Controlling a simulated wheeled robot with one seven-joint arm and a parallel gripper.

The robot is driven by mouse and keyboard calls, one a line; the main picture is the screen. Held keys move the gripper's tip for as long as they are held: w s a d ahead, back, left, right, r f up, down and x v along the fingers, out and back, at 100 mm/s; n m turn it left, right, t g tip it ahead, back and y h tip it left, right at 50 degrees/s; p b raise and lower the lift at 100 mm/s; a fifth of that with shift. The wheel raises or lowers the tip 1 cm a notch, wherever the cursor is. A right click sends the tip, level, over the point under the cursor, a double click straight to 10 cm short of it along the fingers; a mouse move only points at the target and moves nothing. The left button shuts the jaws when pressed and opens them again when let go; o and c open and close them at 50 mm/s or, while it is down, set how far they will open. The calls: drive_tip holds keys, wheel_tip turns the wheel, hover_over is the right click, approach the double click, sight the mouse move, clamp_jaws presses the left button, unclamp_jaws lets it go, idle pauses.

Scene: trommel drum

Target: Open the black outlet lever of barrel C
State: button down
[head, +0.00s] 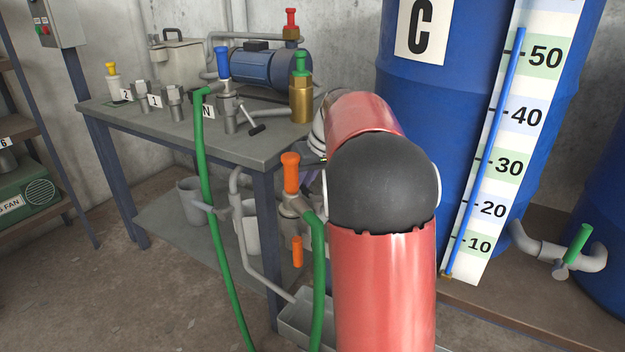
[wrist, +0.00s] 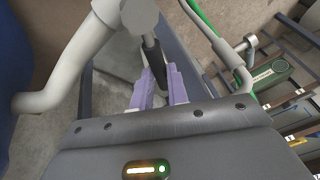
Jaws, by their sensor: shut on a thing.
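Barrel C (head: 402,88) is the large blue drum with the letter C on a white label, at the upper right of the head view. In the wrist view the black outlet lever (wrist: 153,55) hangs from a grey pipe fitting (wrist: 138,14). My gripper (wrist: 160,82) has two pale purple fingers, one on each side of the lever's lower end, and is shut on it. In the head view my red arm hides the outlet, the lever and nearly all of my gripper.
A grey bench (head: 255,145) with valves and a blue pump (head: 262,68) stands left of barrel C. An orange-handled valve (head: 290,173) and a green hose (head: 318,285) are close beside my arm. A level scale (head: 497,130) fronts the barrel. A green-handled outlet (head: 573,247) is at right.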

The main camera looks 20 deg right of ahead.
drive_tip(key=s+d+m+h+p, duration=0.3)
drive_tip(key=d+m+h, duration=0.2)
drive_tip(key=m, duration=0.8)
drive_tip(key=shift+d+p, duration=0.4)
drive_tip(key=shift+d, duration=0.15)
drive_tip(key=shift+s, duration=0.15)
drive_tip(key=c, duration=1.4)
unclamp_jaws()
drive_tip(key=shift+o, duration=0.2)
drive_tip(key=shift+r, duration=0.1)
wheel_tip(320, 180, up, 20)
drive_tip(key=p, duration=0.2)
drive_tip(key=shift+p, duration=0.35)
